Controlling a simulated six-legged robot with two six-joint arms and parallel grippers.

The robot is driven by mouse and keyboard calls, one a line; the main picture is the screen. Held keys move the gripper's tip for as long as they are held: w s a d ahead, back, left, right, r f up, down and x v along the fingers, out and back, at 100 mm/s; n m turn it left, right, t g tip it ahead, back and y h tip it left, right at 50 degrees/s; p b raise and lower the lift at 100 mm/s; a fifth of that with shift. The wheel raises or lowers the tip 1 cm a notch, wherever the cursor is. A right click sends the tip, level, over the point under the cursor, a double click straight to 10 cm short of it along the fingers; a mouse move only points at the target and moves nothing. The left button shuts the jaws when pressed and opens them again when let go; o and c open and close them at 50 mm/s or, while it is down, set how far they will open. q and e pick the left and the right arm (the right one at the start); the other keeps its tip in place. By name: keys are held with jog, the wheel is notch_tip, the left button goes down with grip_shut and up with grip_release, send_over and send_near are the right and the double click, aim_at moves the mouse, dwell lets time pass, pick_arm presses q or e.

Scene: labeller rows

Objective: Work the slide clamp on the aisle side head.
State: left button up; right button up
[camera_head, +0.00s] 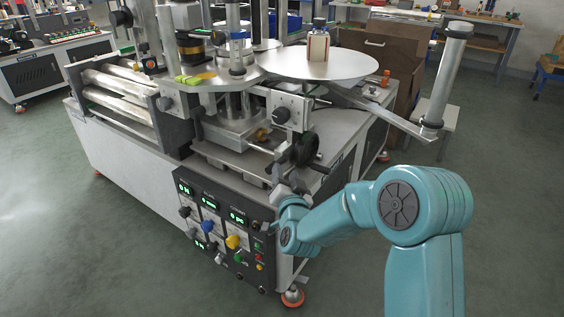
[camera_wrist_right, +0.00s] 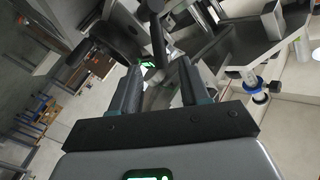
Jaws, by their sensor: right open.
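The labelling machine's side head (camera_head: 290,110) stands at the near right corner of the machine, with a grey block, a dial and a black handwheel (camera_head: 304,149). I cannot tell for sure which part is the slide clamp. My right gripper (camera_head: 283,188) is just below the handwheel, above the control panel, partly hidden by my wrist. In the right wrist view my right gripper (camera_wrist_right: 158,78) is open, fingers apart. A black lever-like bar (camera_wrist_right: 158,40) lies beyond and between the fingertips; contact cannot be judged. A dark round part (camera_wrist_right: 105,42) is left of it. My left gripper is not in view.
The control panel (camera_head: 222,230) with knobs and green displays is below my right gripper. A round metal plate (camera_head: 320,65) holds a small bottle-like item. A metal arm with an upright roller (camera_head: 446,75) sticks out at right. Floor (camera_head: 490,150) at right is open.

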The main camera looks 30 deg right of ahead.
aim_at(282, 161)
jog(key=x, duration=0.7)
jog(key=shift+w+d, duration=0.1)
grip_shut()
